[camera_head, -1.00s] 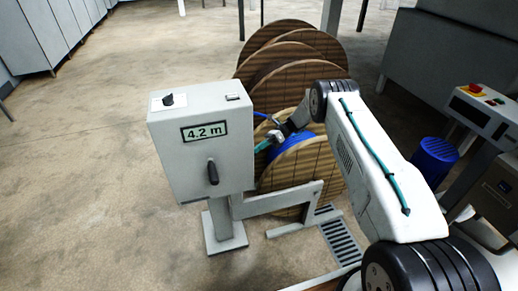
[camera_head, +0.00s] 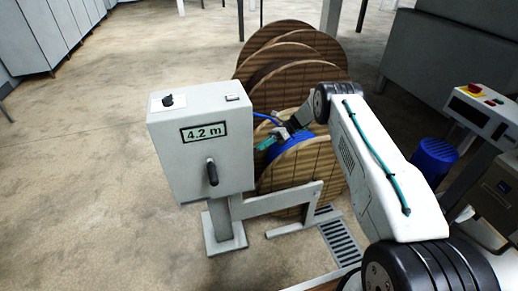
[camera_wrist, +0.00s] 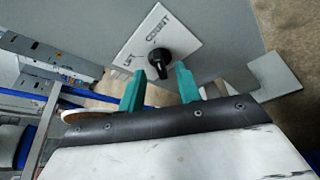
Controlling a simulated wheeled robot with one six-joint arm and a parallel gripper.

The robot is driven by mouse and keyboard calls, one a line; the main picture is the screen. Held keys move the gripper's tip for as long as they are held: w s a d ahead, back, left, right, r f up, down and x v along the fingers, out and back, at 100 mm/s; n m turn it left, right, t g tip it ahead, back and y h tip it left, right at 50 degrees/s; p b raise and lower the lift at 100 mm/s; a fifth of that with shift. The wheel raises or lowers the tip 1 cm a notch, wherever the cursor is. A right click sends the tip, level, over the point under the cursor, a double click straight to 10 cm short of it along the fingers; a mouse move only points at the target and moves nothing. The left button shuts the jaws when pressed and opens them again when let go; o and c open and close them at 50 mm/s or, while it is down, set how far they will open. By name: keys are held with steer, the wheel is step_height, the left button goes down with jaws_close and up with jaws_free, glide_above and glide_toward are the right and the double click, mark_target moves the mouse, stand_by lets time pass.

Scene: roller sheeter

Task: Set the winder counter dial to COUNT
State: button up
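In the wrist view, the dial (camera_wrist: 159,62) is a black knob on a white plate (camera_wrist: 172,37) fixed to a grey panel. COUNT is printed at the plate's upper right, and a shorter word at its lower left is hard to read. I cannot tell which label the knob points to. My gripper (camera_wrist: 162,80) is open, its two teal fingers either side of the knob's line and apparently short of it, empty. In the head view, my gripper (camera_head: 268,142) is right of the grey counter box (camera_head: 199,150), which reads 4.2 m; a black knob (camera_head: 167,100) shows on its upper left.
Wooden reels (camera_head: 290,65) stand behind and right of the box, with blue cable close to my gripper. A black handle (camera_head: 212,173) sticks out of the box front. A blue bin (camera_head: 434,158) stands right. The floor left of the box is clear.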

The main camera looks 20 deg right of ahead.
steer(key=v, duration=0.5)
steer(key=shift+d, duration=0.15)
stand_by(0.6)
